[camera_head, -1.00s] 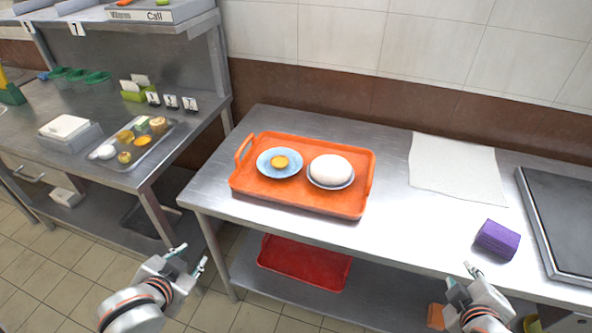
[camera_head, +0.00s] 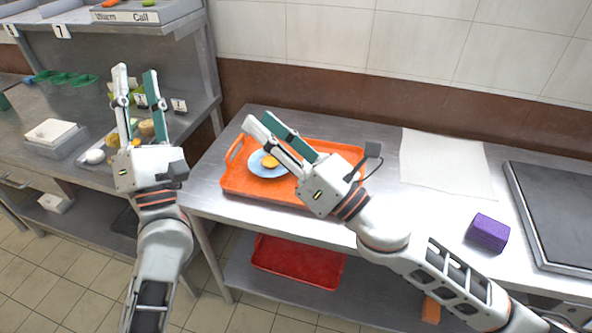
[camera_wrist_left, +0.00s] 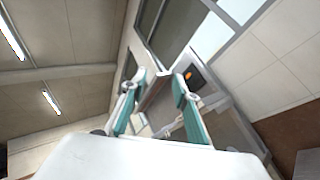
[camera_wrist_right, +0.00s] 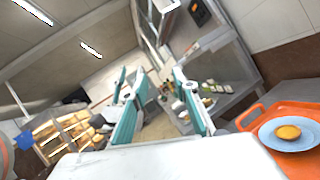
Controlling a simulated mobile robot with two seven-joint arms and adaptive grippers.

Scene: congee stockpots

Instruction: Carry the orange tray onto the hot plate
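The orange tray (camera_head: 239,186) lies on the left part of the steel table. The tray also shows in the right wrist view (camera_wrist_right: 257,112). The hot plate (camera_head: 565,215), a dark flat slab, is at the table's right end. My left gripper (camera_head: 135,72) is open and empty, raised left of the tray in the picture. My right gripper (camera_head: 261,122) is open and empty, raised in front of the tray, its fingers pointing up and left.
A white cloth (camera_head: 445,165) and a purple block (camera_head: 488,233) lie between the tray and the hot plate. A red tray (camera_head: 298,262) is on the lower shelf. A side counter (camera_head: 20,125) with food and containers stands at the left.

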